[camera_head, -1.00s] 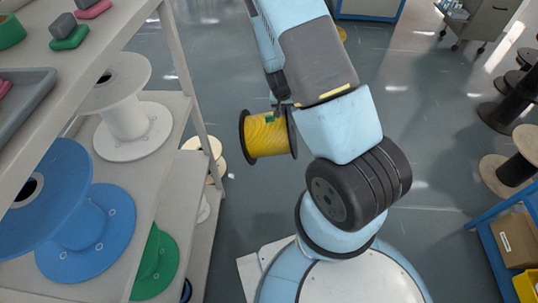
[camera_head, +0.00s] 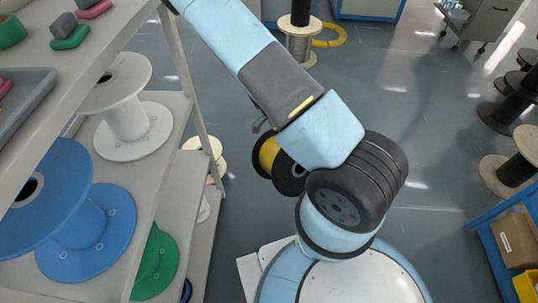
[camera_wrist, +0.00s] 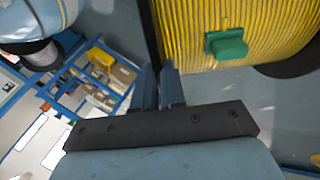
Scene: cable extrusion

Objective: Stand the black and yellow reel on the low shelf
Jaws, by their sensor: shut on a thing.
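The black and yellow reel (camera_head: 268,156) hangs in the air beside the shelf rack, partly behind my arm in the head view. Its axis is tilted and one black flange faces right. In the wrist view the yellow winding (camera_wrist: 240,30) fills the upper right, with a green block on it. My gripper (camera_wrist: 160,75) is shut on the reel's black flange edge. The rack's low boards (camera_head: 189,190) are to the left of the reel, with a gap between.
A wire reel (camera_head: 299,45) stands on the floor behind. A blue cart (camera_head: 500,245) is at right. The middle floor is clear.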

